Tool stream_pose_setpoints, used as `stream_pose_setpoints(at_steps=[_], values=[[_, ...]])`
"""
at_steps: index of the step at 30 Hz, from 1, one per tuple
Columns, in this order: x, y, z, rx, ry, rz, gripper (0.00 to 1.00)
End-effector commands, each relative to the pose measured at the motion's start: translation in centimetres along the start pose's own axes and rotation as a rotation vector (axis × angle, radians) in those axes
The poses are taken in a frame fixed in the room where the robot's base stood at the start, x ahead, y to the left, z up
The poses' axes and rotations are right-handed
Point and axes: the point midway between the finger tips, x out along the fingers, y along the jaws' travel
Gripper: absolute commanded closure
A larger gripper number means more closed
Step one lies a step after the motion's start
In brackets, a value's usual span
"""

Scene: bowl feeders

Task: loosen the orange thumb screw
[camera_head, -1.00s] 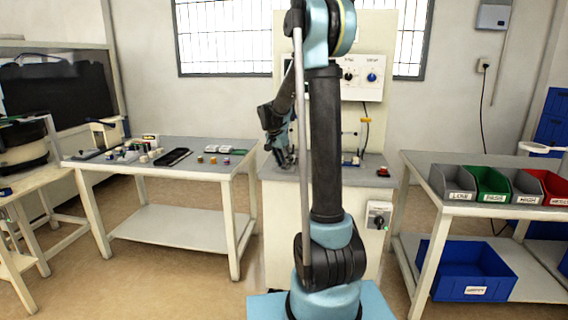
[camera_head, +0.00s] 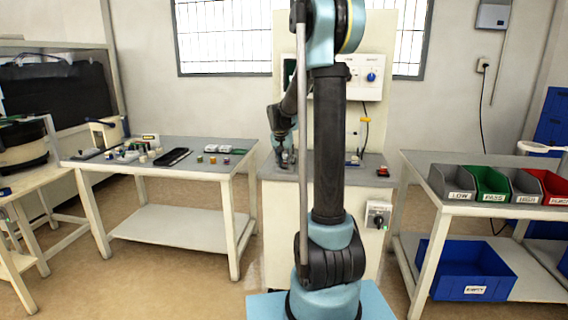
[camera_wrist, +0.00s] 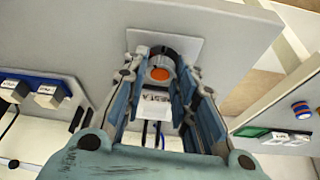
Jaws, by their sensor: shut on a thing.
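The orange thumb screw (camera_wrist: 159,74) shows in the wrist view as a round orange face in a pale rim, between my fingertips. Dark material and a square light plate (camera_wrist: 183,47) lie around and behind it. My gripper (camera_wrist: 160,78) is shut on the screw, with one finger on each side. A white label, partly hidden by a finger, sits just below the screw. In the head view my gripper (camera_head: 284,160) is low over the left part of the middle bench top (camera_head: 350,172); the screw cannot be made out there.
Labelled blocks (camera_wrist: 40,88) are at the left of the wrist view. A side table (camera_head: 215,173) with small parts stands left of the bench. Grey, green and red bins (camera_head: 491,184) stand on the right table. A control box (camera_head: 372,78) is on the panel behind.

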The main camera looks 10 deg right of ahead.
Motion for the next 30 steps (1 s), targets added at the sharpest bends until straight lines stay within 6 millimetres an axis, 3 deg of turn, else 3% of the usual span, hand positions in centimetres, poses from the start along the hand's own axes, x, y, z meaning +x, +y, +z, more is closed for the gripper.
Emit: stream_pose_setpoints(at_steps=[30], values=[[0.13,0.61,-0.48,-0.806,0.003,-0.335,0.98]])
